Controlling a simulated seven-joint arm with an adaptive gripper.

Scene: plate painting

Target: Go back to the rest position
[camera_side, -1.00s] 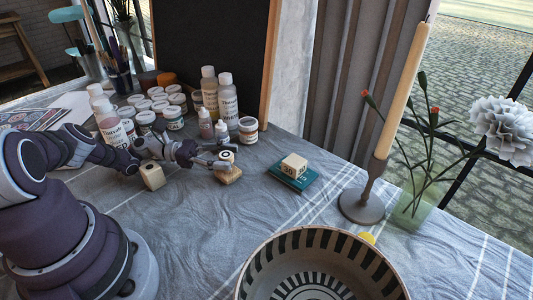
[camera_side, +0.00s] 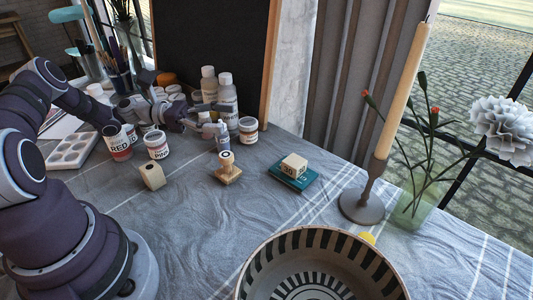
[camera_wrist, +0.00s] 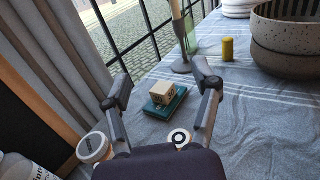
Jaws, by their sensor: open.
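My gripper (camera_side: 222,118) is open and empty in the side view. It is raised in front of the bottles, above and behind the wooden stamp (camera_side: 229,168). The stamp stands upright on the cloth with its round-topped handle up, apart from the fingers. In the wrist view, my open gripper (camera_wrist: 161,76) has its two fingers spread wide with nothing between them. The stamp's round top (camera_wrist: 180,138) shows low between them, partly hidden by the gripper body.
A wooden block (camera_side: 151,176) and the red (camera_side: 117,143) and pink (camera_side: 157,146) paint jars stand left of the stamp. An ink pad (camera_side: 288,180) with a small block on it, a candle holder (camera_side: 362,206) and a patterned bowl (camera_side: 262,270) are to the right. Bottles crowd behind.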

